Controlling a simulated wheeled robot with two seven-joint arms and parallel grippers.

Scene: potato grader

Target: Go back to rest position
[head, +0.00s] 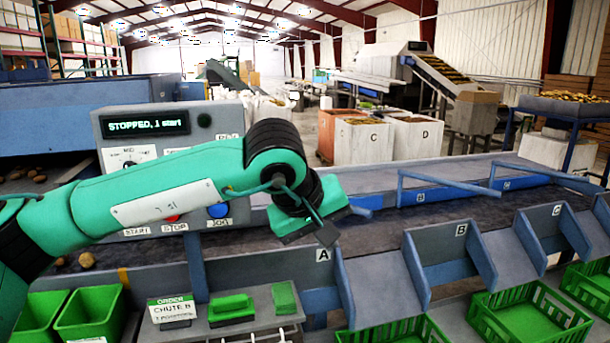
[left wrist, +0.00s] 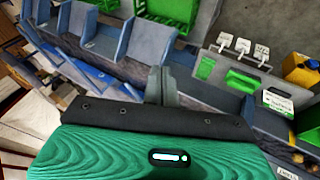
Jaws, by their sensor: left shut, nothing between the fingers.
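My left arm reaches in from the left in the head view, in front of the control panel (head: 112,160). Its gripper (head: 327,236) hangs just right of the panel, over the dark conveyor belt. In the left wrist view the fingers of the left gripper (left wrist: 162,84) are together with nothing between them. The panel's display (head: 146,122) reads "STOPPED, 1 start". A blue button (head: 218,211) shows below my forearm; part of the panel is hidden behind the arm. My right gripper is in neither view.
Chute dividers A (head: 323,255), B (head: 461,230) and C (head: 556,211) line the belt's near side. Green crates (head: 528,318) stand below them. A shelf (head: 255,298) with green blocks and an order card (head: 171,309) is at front. Boxes C and D stand behind.

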